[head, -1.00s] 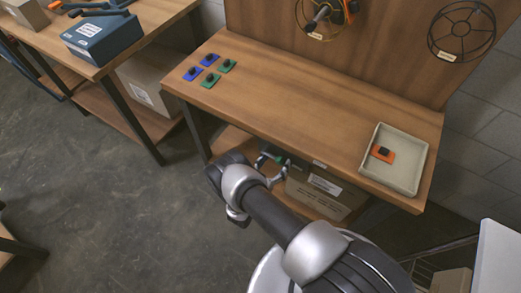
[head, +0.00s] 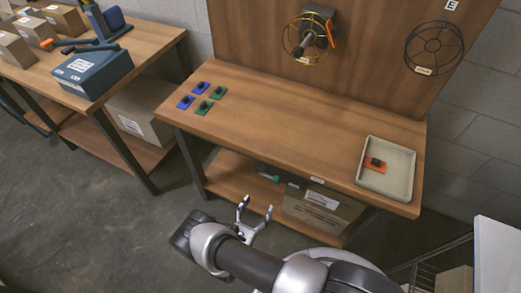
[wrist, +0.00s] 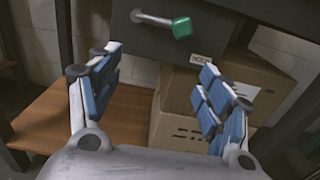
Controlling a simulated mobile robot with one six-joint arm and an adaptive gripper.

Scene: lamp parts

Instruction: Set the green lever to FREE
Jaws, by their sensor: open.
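The green lever (wrist: 181,27) is a green-tipped handle on a pale shaft. It comes out of a dark box (wrist: 190,45) under the table, and its tip points right and slightly down. A small label (wrist: 200,59) that seems to read HOLD is just below the tip. I see no FREE label. In the head view the lever (head: 270,178) is a small green spot below the table's front edge. My gripper (head: 256,207) is open and empty, in front of and apart from the lever. In the wrist view its blue-padded fingers (wrist: 160,70) are spread below the lever.
Cardboard boxes (head: 322,207) stand on the shelf under the table (head: 290,120). Above are blue and green pads, a tray (head: 403,180) with an orange part, and wire cages on the back panel. Open floor lies to the left.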

